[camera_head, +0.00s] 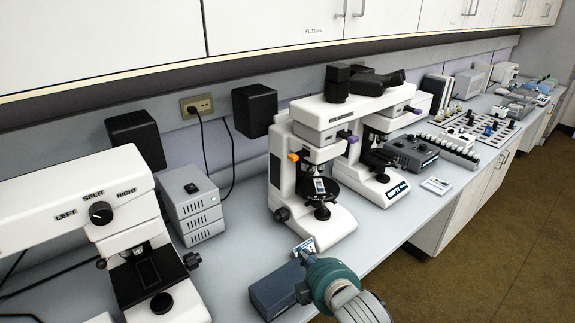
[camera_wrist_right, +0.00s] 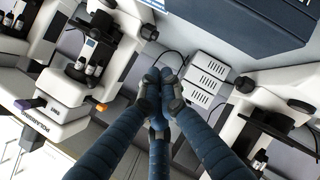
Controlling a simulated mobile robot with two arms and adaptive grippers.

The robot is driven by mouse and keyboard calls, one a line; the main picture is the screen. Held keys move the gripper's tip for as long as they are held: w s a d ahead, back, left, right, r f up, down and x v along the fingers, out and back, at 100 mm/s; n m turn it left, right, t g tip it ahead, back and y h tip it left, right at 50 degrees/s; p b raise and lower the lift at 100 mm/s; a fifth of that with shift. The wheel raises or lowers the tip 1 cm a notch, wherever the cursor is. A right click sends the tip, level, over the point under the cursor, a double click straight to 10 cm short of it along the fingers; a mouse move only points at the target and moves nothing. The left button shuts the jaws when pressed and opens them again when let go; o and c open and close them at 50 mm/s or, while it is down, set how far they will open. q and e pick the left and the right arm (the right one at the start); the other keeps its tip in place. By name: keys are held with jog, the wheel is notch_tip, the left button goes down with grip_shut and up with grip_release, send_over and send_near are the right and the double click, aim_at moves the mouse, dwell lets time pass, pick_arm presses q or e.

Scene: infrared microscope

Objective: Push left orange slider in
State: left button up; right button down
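The orange slider (camera_head: 293,156) sticks out of the left side of the head of the white polarising microscope (camera_head: 334,222). It also shows in the right wrist view (camera_wrist_right: 101,107), to the left of my fingers. A purple slider (camera_head: 343,134) sits on the opposite side of that head. My right gripper (camera_wrist_right: 160,82) has its dark blue fingers drawn together at the tips, with nothing seen between them. It is apart from the orange slider. In the head view my right wrist is at the bottom centre and the fingertips cannot be made out. My left gripper is not in view.
A white microscope with a split knob (camera_head: 101,213) stands at left. A vented grey box (camera_head: 190,205) stands between the microscopes. A blue-grey box (camera_head: 272,290) lies near the front, close to my wrist. Another microscope (camera_head: 378,135) stands behind right. Cupboards hang above.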

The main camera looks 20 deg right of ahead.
aim_at(296, 161)
jog(key=w+r+n+t+y, duration=0.2)
jog(key=w+r+n+t, duration=0.45)
jog(key=r, duration=0.75)
jog(key=w+d+g+p, duration=0.1)
jog(key=w+p, duration=0.3)
jog(key=w, duration=0.9)
jog(key=shift+w+d+f+g, duration=0.15)
jog(key=shift+w+d+g, duration=0.2)
jog(key=shift+d, duration=0.2)
jog(key=shift+a, duration=0.1)
jog(key=d, duration=0.1)
jog(key=w+d, duration=0.1)
jog(key=d, duration=0.1)
jog(key=shift+w+d+b, duration=0.1)
jog(key=shift+d+b, duration=0.2)
